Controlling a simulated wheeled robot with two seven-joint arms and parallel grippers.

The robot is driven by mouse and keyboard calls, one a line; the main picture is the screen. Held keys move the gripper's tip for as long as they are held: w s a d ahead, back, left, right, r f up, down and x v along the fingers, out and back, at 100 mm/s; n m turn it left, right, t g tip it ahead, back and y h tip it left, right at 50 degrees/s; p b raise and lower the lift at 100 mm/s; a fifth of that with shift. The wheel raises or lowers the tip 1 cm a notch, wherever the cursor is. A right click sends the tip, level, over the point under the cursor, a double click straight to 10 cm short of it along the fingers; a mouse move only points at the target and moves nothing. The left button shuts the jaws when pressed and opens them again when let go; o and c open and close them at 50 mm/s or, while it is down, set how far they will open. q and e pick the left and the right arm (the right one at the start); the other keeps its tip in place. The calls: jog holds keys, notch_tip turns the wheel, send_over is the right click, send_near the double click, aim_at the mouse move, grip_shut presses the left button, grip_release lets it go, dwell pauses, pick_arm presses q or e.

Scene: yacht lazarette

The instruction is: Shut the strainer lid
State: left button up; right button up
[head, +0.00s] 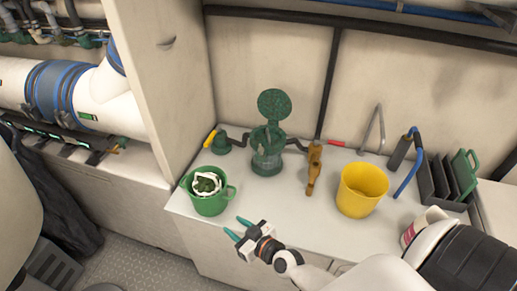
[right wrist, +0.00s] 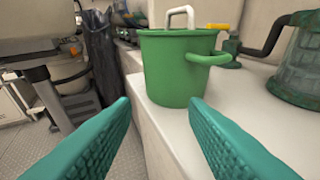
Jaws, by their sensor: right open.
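The strainer (head: 267,150) is a green-rimmed clear cylinder standing on the white counter, with pipes joining it on both sides. Its round green lid (head: 275,104) stands up, open, above the back of the body. In the right wrist view the lower part of the strainer (right wrist: 301,70) shows at the right edge; its lid is out of that view. My right gripper (head: 237,228) is open and empty at the counter's front edge, in front of the green bucket and apart from the strainer. Its teal fingers (right wrist: 160,125) fill the lower wrist view. My left gripper is not in view.
A green bucket (head: 210,204) with a white-handled thing inside stands left of the strainer. A yellow bucket (head: 362,190) and a brass-coloured fitting (head: 314,168) stand to its right. A dark rack (head: 442,190) is farther right. The counter (head: 270,208) before the strainer is clear.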

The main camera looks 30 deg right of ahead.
jog(key=w+d+r+m+t+h, duration=0.3)
jog(key=w+d+r+h, duration=0.1)
jog(key=d+r, duration=0.25)
jog(key=m+h, duration=0.4)
jog(key=h, duration=0.3)
send_near(262, 153)
jog(key=shift+g, duration=0.4)
jog(key=x, duration=1.2)
jog(key=shift+w+r+b, duration=0.1)
jog(key=shift+r+b, duration=0.1)
jog(key=shift+b, duration=0.2)
jog(key=shift+c, duration=0.2)
grip_shut()
